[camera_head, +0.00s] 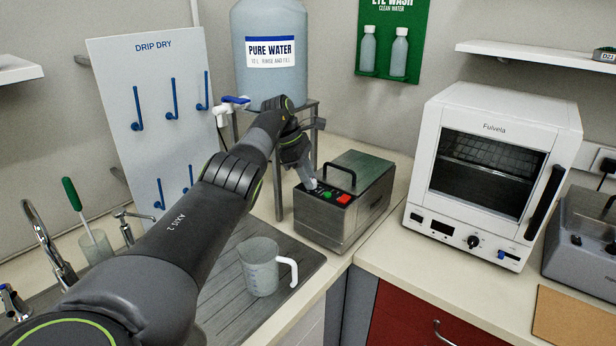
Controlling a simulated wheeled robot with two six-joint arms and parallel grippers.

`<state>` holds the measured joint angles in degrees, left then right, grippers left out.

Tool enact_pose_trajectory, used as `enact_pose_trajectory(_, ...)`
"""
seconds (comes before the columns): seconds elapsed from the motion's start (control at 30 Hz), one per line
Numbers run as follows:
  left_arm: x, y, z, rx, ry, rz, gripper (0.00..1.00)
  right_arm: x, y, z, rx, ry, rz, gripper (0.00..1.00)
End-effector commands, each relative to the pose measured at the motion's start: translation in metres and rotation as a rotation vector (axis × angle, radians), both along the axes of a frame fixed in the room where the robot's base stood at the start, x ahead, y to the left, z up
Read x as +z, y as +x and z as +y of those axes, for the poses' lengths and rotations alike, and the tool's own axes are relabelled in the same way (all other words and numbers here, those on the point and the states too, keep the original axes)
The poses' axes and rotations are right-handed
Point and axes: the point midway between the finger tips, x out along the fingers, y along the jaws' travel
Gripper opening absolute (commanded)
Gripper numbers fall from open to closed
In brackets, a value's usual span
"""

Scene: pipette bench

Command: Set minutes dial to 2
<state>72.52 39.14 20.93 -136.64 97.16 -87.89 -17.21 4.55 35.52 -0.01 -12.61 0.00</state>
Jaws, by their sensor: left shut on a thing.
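A steel box-shaped device (345,212) with a lid and black handle stands on the counter in the middle. My left gripper (312,187) reaches down from above to the left end of this panel. Its fingers are shut on a small dial there, which they hide almost wholly. The dial's marks and setting cannot be read. My right gripper is not in view.
A measuring jug (259,268) stands on the ribbed drainer below my left arm. A pure water tank (268,75) stands on a metal stand behind the arm. A white oven (490,165) stands to the right, with clear counter before it.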

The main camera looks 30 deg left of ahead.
Motion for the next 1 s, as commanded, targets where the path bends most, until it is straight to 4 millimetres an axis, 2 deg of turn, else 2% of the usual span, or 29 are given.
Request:
enact_pose_trajectory(0.53,0.0019,0.0009,0.0004,-0.013,0.002,-0.005,0.06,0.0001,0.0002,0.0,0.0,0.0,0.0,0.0)
enact_pose_trajectory(0.57,0.0018,0.0009,0.0004,-0.013,0.003,-0.005,0.32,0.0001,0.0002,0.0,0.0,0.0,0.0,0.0)
enact_pose_trajectory(0.7,0.0014,0.0006,0.0004,-0.013,0.001,-0.003,0.5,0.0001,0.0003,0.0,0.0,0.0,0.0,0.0)
enact_pose_trajectory(1.0,-0.0001,0.0,0.0003,-0.01,0.001,-0.001,0.51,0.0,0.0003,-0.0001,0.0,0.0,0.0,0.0)
